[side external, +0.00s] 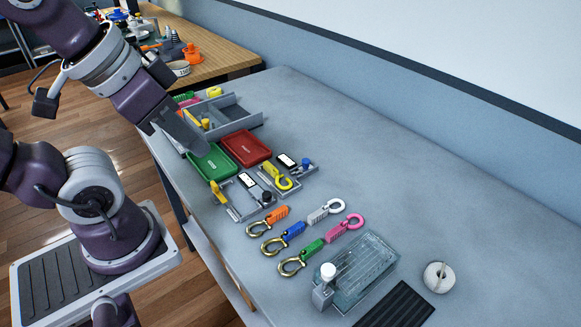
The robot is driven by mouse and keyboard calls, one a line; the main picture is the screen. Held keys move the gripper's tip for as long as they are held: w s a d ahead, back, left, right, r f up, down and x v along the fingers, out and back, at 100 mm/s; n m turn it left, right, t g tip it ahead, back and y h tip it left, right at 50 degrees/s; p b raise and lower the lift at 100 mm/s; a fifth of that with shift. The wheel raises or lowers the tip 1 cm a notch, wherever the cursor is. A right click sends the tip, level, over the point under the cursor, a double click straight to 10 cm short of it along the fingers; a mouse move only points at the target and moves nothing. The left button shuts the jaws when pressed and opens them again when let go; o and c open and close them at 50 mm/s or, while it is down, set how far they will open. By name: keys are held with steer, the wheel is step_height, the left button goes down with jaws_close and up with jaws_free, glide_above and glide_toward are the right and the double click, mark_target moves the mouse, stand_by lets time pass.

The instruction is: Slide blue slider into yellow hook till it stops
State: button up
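A yellow hook (279,177) sits on a small grey fixture behind the row of clips. A small blue knob (306,162) stands at the right of this fixture, apart from the hook, and looks like the blue slider. A blue clip body with a brass shackle (293,232) lies in front, between an orange and a green one. My gripper (192,142) is above the left end of the table, near the green tray, away from the hook and the blue knob. Its fingertips are not clear enough to show whether it is open or shut.
Green (210,162) and red (246,148) trays stand left of the hook, with a grey divided box (232,119) behind. A fixture with a yellow block (217,191) and black knob is nearby. A clear box (360,268) stands at front right. The table's back right is free.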

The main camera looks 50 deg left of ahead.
stand_by(0.3)
steer(key=o, duration=0.3)
steer(key=shift+w, duration=0.1)
steer(key=o, duration=0.4)
steer(key=w+m, duration=0.1)
steer(key=w, duration=0.2)
steer(key=w+a+m+g, duration=0.1)
steer(key=w+m, duration=0.1)
steer(key=w, duration=0.1)
steer(key=w+a+m+g+y, duration=0.1)
steer(key=w+m, duration=0.1)
steer(key=w, duration=0.2)
steer(key=shift+w+a+r, duration=0.1)
steer(key=shift+a+r, duration=0.05)
steer(key=shift+r, duration=0.25)
steer(key=shift+o, duration=0.2)
steer(key=m+g+y, duration=0.4)
steer(key=m, duration=0.9)
glide_above(307, 161)
steer(key=d, duration=0.3)
step_height(307, 161, down, 21)
steer(key=x, duration=0.5)
steer(key=shift+w+a+f, duration=0.1)
steer(key=shift+f, duration=0.25)
steer(key=shift+a+f, duration=0.15)
steer(key=shift+f, duration=0.25)
steer(key=shift+h, duration=0.3)
